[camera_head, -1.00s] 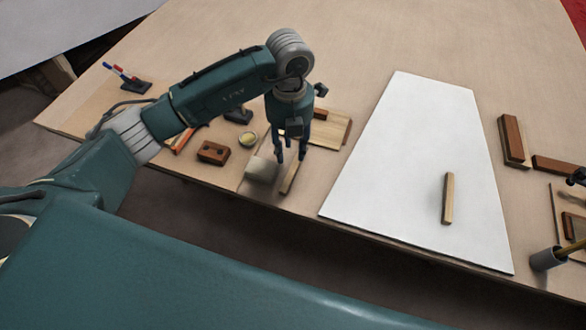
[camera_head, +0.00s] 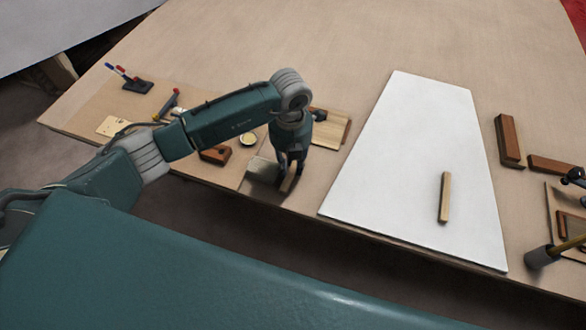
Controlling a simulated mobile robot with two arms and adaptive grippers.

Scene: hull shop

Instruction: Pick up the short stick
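A small wooden stick (camera_head: 288,185) lies near the front edge of the table, just right of a pale block (camera_head: 263,169). My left gripper (camera_head: 290,174) is down over this stick, with its fingers at the stick's sides. The fingers hide part of it, and I cannot tell whether they press on it. Another light wooden stick (camera_head: 444,197) lies on the white panel (camera_head: 400,150), well to the right of the gripper. My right gripper is not in view.
A brown block (camera_head: 214,154), a small round tin (camera_head: 248,139) and a wooden board (camera_head: 331,129) lie around the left gripper. Dark red-brown bars (camera_head: 508,140) and a grey cup (camera_head: 541,257) are at the right. The table's far middle is clear.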

